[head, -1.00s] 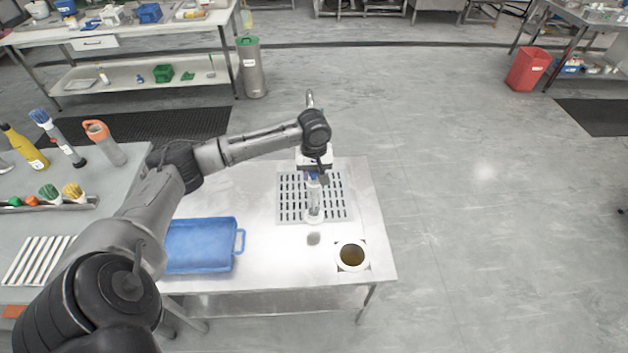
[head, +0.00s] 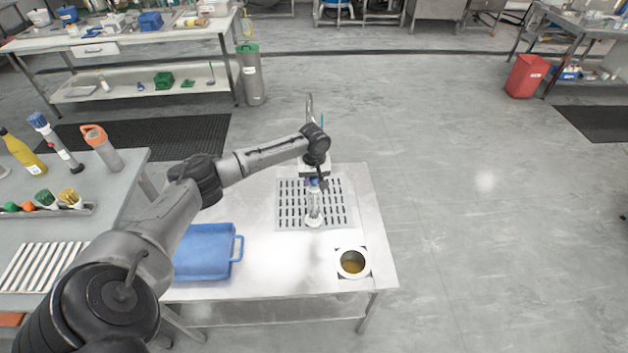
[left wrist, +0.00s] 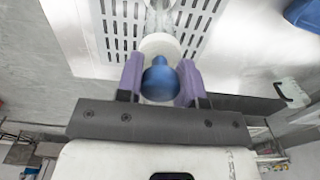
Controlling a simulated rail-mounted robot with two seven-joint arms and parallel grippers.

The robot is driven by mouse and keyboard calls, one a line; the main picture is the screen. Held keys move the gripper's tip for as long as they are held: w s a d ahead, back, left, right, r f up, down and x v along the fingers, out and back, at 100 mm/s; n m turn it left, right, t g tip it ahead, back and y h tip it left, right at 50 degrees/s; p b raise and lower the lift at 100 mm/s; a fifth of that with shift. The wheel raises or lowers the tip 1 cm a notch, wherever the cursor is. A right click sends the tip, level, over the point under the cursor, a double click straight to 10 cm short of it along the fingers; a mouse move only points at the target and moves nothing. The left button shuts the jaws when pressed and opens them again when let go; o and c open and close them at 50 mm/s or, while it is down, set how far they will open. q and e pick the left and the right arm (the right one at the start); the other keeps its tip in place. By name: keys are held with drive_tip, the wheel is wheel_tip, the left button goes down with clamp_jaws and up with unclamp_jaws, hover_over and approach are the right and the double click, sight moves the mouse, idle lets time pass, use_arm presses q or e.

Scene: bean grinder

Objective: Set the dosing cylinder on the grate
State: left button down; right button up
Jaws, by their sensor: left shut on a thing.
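The dosing cylinder (head: 314,207) is a clear upright tube with a white base and a blue top. It stands over the front part of the slotted grey grate (head: 340,192) in the head view. My left gripper (head: 314,182) is shut on its blue top. In the left wrist view, the purple fingers of the left gripper (left wrist: 160,85) flank the blue knob of the cylinder (left wrist: 160,80), with the grate (left wrist: 115,28) beyond. The white base is at the grate's front edge; I cannot tell whether it touches. My right gripper is not in view.
A blue tray (head: 205,250) lies left of the grate on the steel table (head: 290,265). A white-rimmed round opening or container (head: 352,263) with brown contents is at the table's front right. Bottles and brushes sit on the left bench (head: 110,195).

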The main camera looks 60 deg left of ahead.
use_arm(q)
drive_tip(key=shift+f, duration=0.1)
drive_tip(key=c, duration=0.8)
unclamp_jaws()
drive_tip(key=shift+o, duration=0.2)
wheel_tip(320, 180, up, 12)
drive_tip(key=p, duration=0.2)
drive_tip(key=s+d+f+m, duration=0.4)
drive_tip(key=d+f, duration=0.2)
drive_tip(key=d, duration=0.3)
drive_tip(key=s+d+f+m+t, duration=0.1)
drive_tip(key=s+d+f+m, duration=0.2)
drive_tip(key=d+f, duration=0.45)
drive_tip(key=s+d+f+m, duration=0.4)
drive_tip(key=d+f, duration=0.1)
drive_tip(key=d, duration=0.5)
drive_tip(key=s+d+r+m+t, duration=0.1)
drive_tip(key=s+d, duration=0.3)
drive_tip(key=s, duration=0.4)
drive_tip(key=s+d+r+m+t, duration=0.1)
drive_tip(key=s+d, duration=0.3)
drive_tip(key=s, duration=0.5)
drive_tip(key=shift+d+r+m+t, duration=0.3)
drive_tip(key=shift+d+r+m, duration=0.1)
drive_tip(key=shift+r+m, duration=0.45)
